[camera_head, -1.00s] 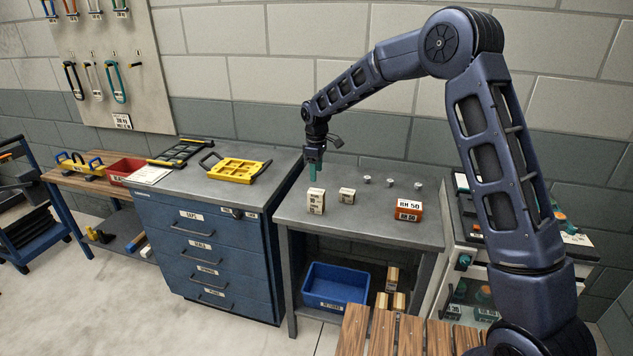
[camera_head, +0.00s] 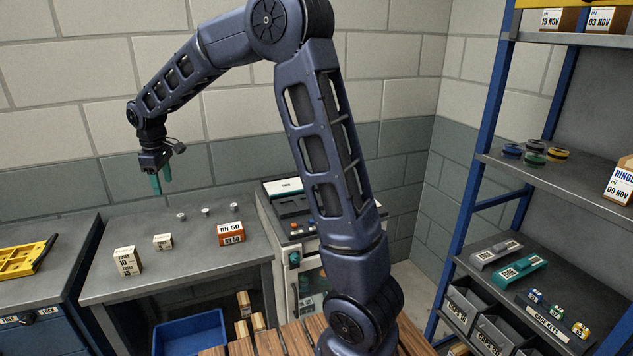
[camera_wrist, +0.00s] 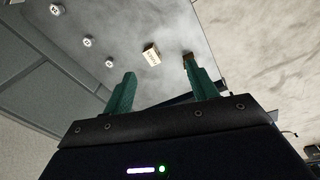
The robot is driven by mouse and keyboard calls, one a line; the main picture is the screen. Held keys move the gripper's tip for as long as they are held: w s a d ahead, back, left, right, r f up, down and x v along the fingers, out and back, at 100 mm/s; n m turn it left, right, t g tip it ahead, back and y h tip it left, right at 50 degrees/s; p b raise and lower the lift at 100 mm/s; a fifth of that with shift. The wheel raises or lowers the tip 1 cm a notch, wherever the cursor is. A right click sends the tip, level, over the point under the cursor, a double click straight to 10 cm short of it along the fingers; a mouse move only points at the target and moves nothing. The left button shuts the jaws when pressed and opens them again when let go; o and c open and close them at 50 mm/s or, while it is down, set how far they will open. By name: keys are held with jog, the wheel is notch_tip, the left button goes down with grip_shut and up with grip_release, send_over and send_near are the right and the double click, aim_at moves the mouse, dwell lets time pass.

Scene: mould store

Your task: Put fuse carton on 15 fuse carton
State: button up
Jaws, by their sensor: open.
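A tall pale fuse carton (camera_head: 127,261) stands near the left front of the grey bench, with "10" and a lower label on its face. I cannot tell whether it is one carton or two stacked. A smaller pale carton (camera_head: 163,242) stands right of it and behind. My gripper (camera_head: 161,188) is open and empty, well above the bench and pointing down. In the wrist view, a pale carton (camera_wrist: 150,53) shows beyond and between the fingers (camera_wrist: 160,66). A brownish carton (camera_wrist: 188,60) is partly hidden by the right finger.
An orange box marked 50 (camera_head: 230,233) and three small metal pieces (camera_head: 206,211) stand on the bench (camera_head: 190,275). A blue bin (camera_head: 190,335) is below. A yellow tray (camera_head: 25,259) lies left; shelving (camera_head: 470,180) stands right.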

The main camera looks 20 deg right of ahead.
jog(key=s+d+r+m+t, duration=0.1)
jog(key=s+d+r+m, duration=0.2)
jog(key=d, duration=0.5)
jog(key=s+d+r+m, duration=0.2)
jog(key=s+d+r, duration=0.15)
jog(key=d, duration=0.45)
jog(key=s+d+r+m+t, duration=0.15)
jog(key=s+d, duration=0.25)
jog(key=d, duration=0.4)
jog(key=s+d+f+m, duration=0.2)
jog(key=s+d+m, duration=0.5)
jog(key=s+d, duration=0.7)
jog(key=s+t, duration=0.1)
jog(key=s, duration=0.3)
jog(key=shift+d+f, duration=0.2)
jog(key=shift+f, duration=0.05)
jog(key=shift+m, duration=0.25)
